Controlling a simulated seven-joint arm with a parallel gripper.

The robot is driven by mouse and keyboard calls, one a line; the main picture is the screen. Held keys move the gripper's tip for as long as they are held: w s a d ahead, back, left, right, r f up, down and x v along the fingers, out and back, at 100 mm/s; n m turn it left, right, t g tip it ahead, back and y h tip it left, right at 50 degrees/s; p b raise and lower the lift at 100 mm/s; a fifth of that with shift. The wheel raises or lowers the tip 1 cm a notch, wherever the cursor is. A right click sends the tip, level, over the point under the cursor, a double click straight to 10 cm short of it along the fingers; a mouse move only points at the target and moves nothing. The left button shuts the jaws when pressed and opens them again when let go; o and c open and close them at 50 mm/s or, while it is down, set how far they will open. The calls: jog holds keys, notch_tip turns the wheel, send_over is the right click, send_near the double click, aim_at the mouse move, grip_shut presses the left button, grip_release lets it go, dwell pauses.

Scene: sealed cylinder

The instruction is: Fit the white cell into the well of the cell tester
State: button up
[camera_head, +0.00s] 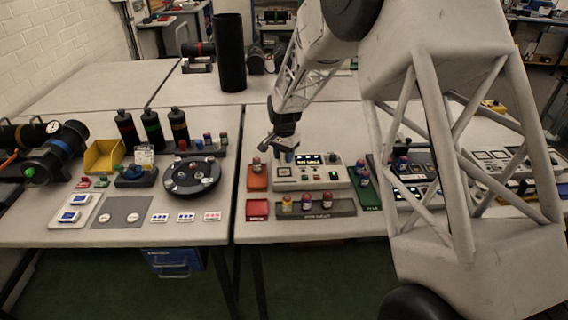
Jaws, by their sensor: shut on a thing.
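The cell tester (312,178) is a pale grey box with a lit display and small buttons, on the table right of centre. My gripper (285,146) points down over the back left part of the tester. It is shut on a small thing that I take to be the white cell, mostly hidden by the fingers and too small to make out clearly. The tester's well is hidden or too small to see under the gripper. I cannot tell whether the held cell touches the tester.
A dark rack (340,208) with several small cells stands in front of the tester. A red block (257,181) with a cell is at its left, a flat red tray (257,210) nearer. A green tray (370,196) with cells is at its right. A tall black cylinder (231,55) stands behind.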

aim_at(284, 163)
jog(key=shift+f, duration=0.1)
jog(key=shift+f, duration=1.65)
jog(key=shift+f, duration=0.3)
jog(key=o, duration=1)
jog(key=shift+c, duration=0.2)
notch_tip(284, 163, up, 13)
jog(key=shift+f, duration=0.2)
